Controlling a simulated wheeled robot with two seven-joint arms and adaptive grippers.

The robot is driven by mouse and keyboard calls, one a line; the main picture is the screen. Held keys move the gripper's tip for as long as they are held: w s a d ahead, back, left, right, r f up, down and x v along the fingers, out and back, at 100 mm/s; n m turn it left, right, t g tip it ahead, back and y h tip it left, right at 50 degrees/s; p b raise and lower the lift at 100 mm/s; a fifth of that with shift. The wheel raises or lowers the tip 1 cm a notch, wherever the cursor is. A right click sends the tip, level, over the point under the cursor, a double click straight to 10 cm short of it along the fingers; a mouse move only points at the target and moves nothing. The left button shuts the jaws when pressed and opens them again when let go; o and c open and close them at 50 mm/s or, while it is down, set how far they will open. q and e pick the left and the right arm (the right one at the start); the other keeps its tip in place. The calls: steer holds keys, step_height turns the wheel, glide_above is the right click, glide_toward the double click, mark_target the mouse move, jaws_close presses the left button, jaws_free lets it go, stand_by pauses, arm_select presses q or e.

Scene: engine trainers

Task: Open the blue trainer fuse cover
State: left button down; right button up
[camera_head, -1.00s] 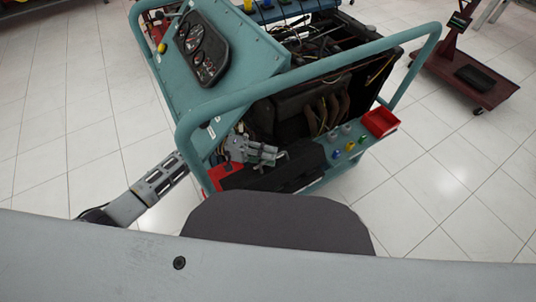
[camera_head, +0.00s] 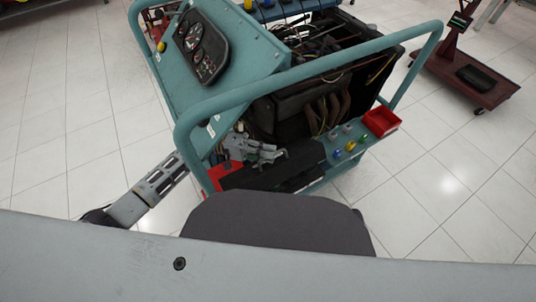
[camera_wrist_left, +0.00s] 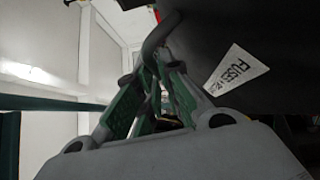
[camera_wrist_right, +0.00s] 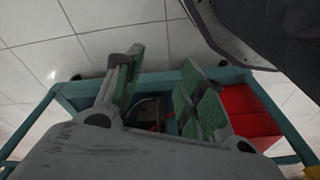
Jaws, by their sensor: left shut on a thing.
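The blue trainer (camera_head: 245,95) is a teal-framed engine stand in the head view. A dark cover (camera_head: 275,172) lies at its near side, beside my left gripper (camera_head: 272,154). In the left wrist view the dark panel of the cover (camera_wrist_left: 225,35) bears a white FUSES label (camera_wrist_left: 236,69). My left gripper (camera_wrist_left: 158,65) is shut on a curved dark handle (camera_wrist_left: 158,38) beside that panel. The hinge is hidden. My right gripper (camera_wrist_right: 162,65) is open and empty in the right wrist view, above part of a teal frame; the head view does not show it.
A teal tube rail (camera_head: 310,70) arches over the engine. A red bin (camera_head: 381,122) and several coloured caps (camera_head: 350,147) sit on the trainer's right ledge. A gauge panel (camera_head: 202,47) is at upper left. A dark red stand (camera_head: 465,75) is at right.

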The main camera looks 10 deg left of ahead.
arm_select(q)
steer(key=shift+w+a+f+n+h+b, duration=0.15)
steer(key=shift+w+a+n+h+b, duration=0.15)
steer(key=shift+w+n+b, duration=0.2)
steer(key=shift+w+a+f+n+h+b, duration=0.2)
steer(key=shift+w+a+n+h+b, duration=0.7)
steer(key=shift+b, duration=0.45)
steer(key=shift+w+a, duration=0.1)
steer(key=shift+w, duration=0.25)
arm_select(e)
step_height(320, 180, up, 7)
steer(key=a+t, duration=0.1)
steer(key=shift+w+a+f+y, duration=0.15)
steer(key=shift+w+f+y, duration=0.05)
steer(key=shift+w+y, duration=0.25)
arm_select(q)
steer(key=c, duration=1.8)
jaws_free()
steer(key=shift+c, duration=0.2)
steer(key=v, duration=1.2)
steer(key=shift+s, duration=0.2)
steer(key=shift+f, duration=0.1)
